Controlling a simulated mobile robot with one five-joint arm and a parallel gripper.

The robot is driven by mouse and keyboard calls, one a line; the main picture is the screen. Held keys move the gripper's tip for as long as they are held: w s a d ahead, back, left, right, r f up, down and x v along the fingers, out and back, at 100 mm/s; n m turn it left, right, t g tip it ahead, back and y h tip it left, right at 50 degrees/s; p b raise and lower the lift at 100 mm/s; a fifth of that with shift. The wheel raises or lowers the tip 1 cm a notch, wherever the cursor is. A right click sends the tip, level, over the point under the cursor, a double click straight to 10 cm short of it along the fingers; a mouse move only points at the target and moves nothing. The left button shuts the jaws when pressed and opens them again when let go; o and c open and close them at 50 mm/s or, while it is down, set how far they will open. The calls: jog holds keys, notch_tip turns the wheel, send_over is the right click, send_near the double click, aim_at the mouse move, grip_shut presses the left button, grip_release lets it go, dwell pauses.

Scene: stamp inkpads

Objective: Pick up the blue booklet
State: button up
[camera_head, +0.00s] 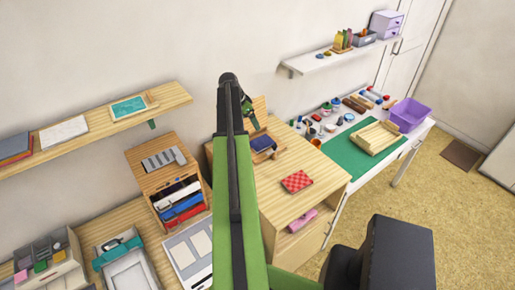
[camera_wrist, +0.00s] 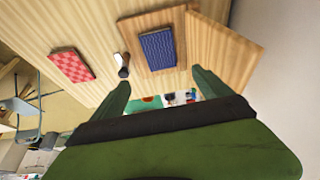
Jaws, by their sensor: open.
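A dark blue patterned, flat rectangular piece, which looks like the blue booklet (camera_wrist: 158,48), lies on a shallow wooden box or tray (camera_wrist: 126,32) in the wrist view. In the head view the blue booklet (camera_head: 263,143) shows just right of my arm, on the wooden cabinet top. A wooden panel like an open lid (camera_wrist: 225,52) stands beside it. My gripper (camera_wrist: 163,90) is open, its two green fingers apart with nothing between them. The blue booklet is beyond the fingertips, not touched. In the head view my arm hides part of the cabinet.
A red checkered booklet (camera_wrist: 71,64) and a small white-and-dark cylinder (camera_wrist: 123,66) lie on the cabinet top. A white table with a green mat (camera_head: 360,155) and a purple bin (camera_head: 409,114) stands to the right. A wall shelf (camera_head: 80,132) is at left.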

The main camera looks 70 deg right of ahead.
jog(key=b, duration=1.1)
send_near(261, 142)
jog(key=shift+s+x, duration=0.25)
jog(key=shift+x, duration=0.95)
jog(key=shift+d+f, duration=0.2)
jog(key=shift+f, duration=0.1)
jog(key=shift+s+r, duration=0.1)
jog(key=shift+s, duration=0.05)
jog(key=b+x, duration=0.5)
jog(key=shift+w+a+f, duration=0.2)
jog(key=shift+w+f, duration=0.05)
jog(key=shift+f, duration=0.05)
jog(key=shift+r, duration=0.2)
jog(key=c, duration=1.2)
